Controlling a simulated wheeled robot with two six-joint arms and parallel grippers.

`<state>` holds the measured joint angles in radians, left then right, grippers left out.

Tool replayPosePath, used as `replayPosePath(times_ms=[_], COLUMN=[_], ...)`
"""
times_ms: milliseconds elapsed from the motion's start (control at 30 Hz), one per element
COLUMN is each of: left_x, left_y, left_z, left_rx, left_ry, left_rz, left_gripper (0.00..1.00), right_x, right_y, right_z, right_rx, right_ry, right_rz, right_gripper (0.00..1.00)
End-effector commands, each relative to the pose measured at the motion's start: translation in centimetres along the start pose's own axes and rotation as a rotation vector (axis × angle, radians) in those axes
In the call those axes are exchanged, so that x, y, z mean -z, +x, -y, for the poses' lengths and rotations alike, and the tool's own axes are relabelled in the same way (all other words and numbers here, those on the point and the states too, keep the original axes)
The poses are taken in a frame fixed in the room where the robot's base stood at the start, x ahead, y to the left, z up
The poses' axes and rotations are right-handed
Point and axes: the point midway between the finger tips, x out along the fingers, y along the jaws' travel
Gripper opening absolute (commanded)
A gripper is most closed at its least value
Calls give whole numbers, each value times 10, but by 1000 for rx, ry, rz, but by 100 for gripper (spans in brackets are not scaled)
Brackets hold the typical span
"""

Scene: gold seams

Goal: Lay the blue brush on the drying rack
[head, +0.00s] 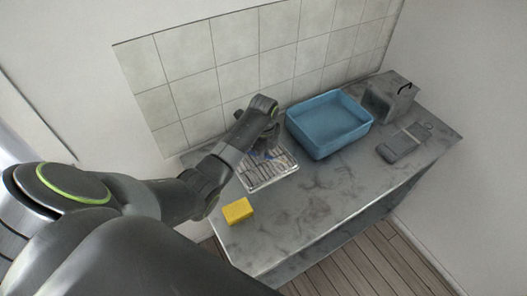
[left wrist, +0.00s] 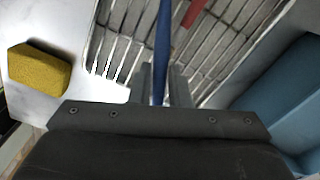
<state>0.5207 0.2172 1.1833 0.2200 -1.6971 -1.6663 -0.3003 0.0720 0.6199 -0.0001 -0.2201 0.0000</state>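The blue brush (left wrist: 163,45) shows as a long blue handle in the left wrist view. It runs between the fingers of my left gripper (left wrist: 161,86), which look closed on it. In the head view my left gripper (head: 268,143) is over the wire drying rack (head: 262,181), and only a bit of blue shows there. The rack's bars (left wrist: 115,55) lie beneath the brush in the left wrist view. I cannot tell whether the brush touches them. The brush's head is out of sight. My right gripper is not in view.
A red handle-like thing (left wrist: 193,12) lies over the rack bars beside the brush. A yellow sponge (head: 238,210) is at the counter's near left. A blue basin (head: 330,142) stands right of the rack. A grey box (head: 378,105) and a flat grey item (head: 401,147) are farther right.

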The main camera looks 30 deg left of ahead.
Motion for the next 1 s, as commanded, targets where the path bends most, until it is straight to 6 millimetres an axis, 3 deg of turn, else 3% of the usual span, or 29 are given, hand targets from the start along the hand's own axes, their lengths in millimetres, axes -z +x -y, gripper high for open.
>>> replayPosePath(times_ms=[33, 133, 567, 667, 900, 1000], left_x=[0, 0, 0, 0, -1, 0], left_y=[0, 0, -10, -24, -79, -107], left_z=[0, 0, 1, 1, 2, 1], left_rx=[0, 0, 3, 6, 8, 4], left_ry=[0, 0, 0, 0, 1, -1], left_rz=[0, 0, 1, 1, 3, 1], left_gripper=[23, 36, 36, 36, 36, 36], right_x=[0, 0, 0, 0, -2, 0], right_y=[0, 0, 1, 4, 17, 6], right_z=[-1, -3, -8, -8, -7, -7], right_rx=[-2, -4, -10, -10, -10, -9], right_ry=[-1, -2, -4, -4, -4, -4], right_rz=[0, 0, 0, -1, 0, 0], right_gripper=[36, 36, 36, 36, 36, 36])
